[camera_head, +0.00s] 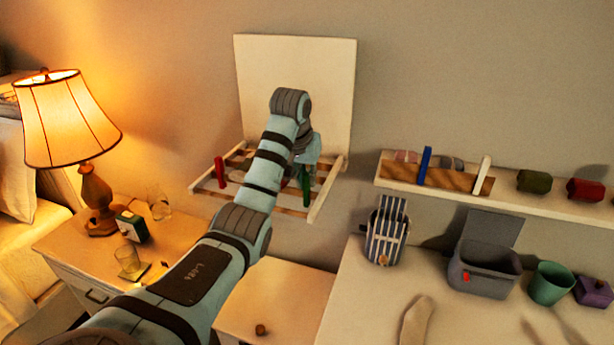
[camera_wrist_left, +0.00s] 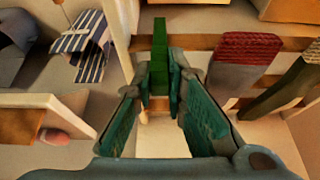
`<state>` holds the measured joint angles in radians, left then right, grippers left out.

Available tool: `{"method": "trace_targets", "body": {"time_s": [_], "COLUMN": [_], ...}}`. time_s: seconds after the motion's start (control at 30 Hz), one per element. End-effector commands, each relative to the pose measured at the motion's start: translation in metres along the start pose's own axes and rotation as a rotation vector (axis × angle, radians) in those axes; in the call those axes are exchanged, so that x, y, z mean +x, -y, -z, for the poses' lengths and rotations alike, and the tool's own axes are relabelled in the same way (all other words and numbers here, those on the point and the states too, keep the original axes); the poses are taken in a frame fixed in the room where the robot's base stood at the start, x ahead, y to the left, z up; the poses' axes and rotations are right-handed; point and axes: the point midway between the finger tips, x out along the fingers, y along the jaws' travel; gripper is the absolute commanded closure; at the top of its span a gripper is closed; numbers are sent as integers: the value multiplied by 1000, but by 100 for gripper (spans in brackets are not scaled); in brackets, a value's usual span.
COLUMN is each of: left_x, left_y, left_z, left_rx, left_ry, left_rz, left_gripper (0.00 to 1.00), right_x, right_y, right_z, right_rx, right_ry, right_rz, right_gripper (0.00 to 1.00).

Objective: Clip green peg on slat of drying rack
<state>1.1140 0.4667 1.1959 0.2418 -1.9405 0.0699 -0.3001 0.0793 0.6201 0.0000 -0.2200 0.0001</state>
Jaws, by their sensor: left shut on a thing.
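The green peg (camera_head: 305,186) stands at the right part of the drying rack (camera_head: 318,205). In the left wrist view the green peg (camera_wrist_left: 159,55) is between the fingertips of my left gripper (camera_wrist_left: 163,85), which is shut on it. The peg overlaps a wooden slat (camera_wrist_left: 199,41) in that view; I cannot tell whether its jaws straddle the slat. In the head view my left gripper (camera_head: 305,158) is partly hidden by its own arm. A red peg (camera_head: 219,173) stands at the rack's left side. My right gripper is not in view.
Red (camera_wrist_left: 245,50) and dark (camera_wrist_left: 288,80) cloth items lie beside the peg. A wall shelf (camera_head: 530,196) at right holds a blue peg (camera_head: 425,165) and a white peg (camera_head: 484,174). A lamp (camera_head: 70,120) and glasses stand left. A striped bag (camera_head: 386,232) stands right.

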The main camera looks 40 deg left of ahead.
Motion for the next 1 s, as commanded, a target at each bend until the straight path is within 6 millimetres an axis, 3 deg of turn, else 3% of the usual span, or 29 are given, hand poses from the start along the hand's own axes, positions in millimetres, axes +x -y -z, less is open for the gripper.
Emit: {"method": "trace_targets", "body": {"time_s": [0.03, 0.17, 0.67, 1.0], "left_x": [0, 0, -3, -60], "left_y": [0, 0, 0, -1], "left_z": [0, 0, 1, 29], "left_rx": [0, 0, 0, -1], "left_ry": [0, 0, 0, 0], "left_rz": [0, 0, 0, -2], "left_gripper": [86, 65, 64, 64], "right_x": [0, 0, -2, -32], "right_y": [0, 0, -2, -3], "right_z": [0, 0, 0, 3], "right_rx": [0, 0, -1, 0], "right_ry": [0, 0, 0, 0], "right_rz": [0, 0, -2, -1], "right_gripper": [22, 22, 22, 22]}}
